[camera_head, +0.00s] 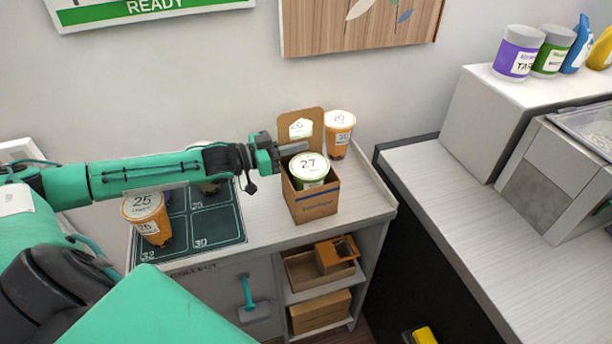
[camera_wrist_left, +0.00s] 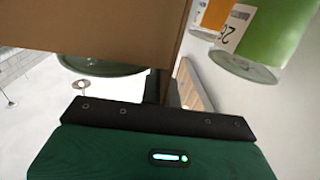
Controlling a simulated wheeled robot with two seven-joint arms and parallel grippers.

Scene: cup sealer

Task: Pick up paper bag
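The paper bag (camera_head: 318,206) is a brown open carton with a tall back panel, upright on the counter near its right end. A green-lidded cup marked 27 (camera_head: 309,167) sits in it. My left gripper (camera_head: 292,148) reaches in from the left, its grey fingers level with the bag's upper part, in front of the back panel. In the left wrist view a brown panel (camera_wrist_left: 100,30), apparently the bag, fills the upper left close to the gripper and hides part of the fingers. I cannot tell whether they grip it. My right gripper is out of view.
An orange cup (camera_head: 339,130) stands behind the bag, and another white-lidded cup (camera_head: 300,127) shows at its back panel. A cup marked 25 (camera_head: 147,217) stands on the dark numbered mat (camera_head: 215,222). Brown boxes (camera_head: 320,311) fill the shelves below. A white machine (camera_head: 570,170) stands right.

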